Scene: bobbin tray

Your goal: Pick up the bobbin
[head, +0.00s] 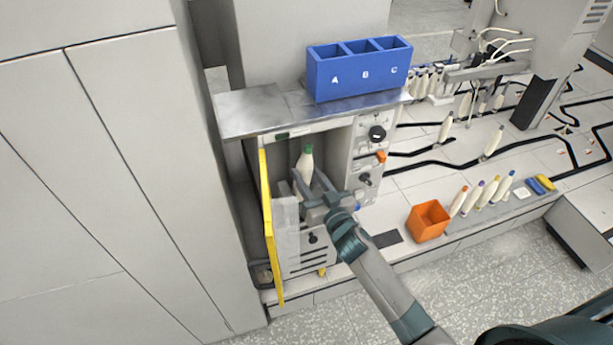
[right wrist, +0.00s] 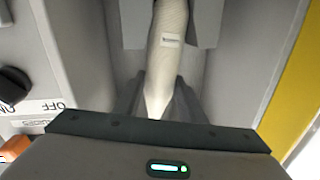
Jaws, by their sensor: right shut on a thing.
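The bobbin (head: 306,163) is a cream, tapered spindle with a green top, standing about upright inside the open compartment of the machine. Its lower part is hidden behind my gripper in the head view. My right gripper (head: 309,179) reaches into the compartment with a finger on each side of the bobbin, shut on it. In the right wrist view the bobbin (right wrist: 166,48), with a small pale label, lies between the fingers of the right gripper (right wrist: 169,28). I cannot tell whether the bobbin's base touches anything. My left gripper is not in view.
A yellow-edged door (head: 270,225) stands open left of the compartment. A control panel with knobs (head: 377,133) borders it on the right. A blue tray marked A, B, C (head: 333,82) sits on top. An orange bin (head: 428,221) and several other bobbins stand to the right.

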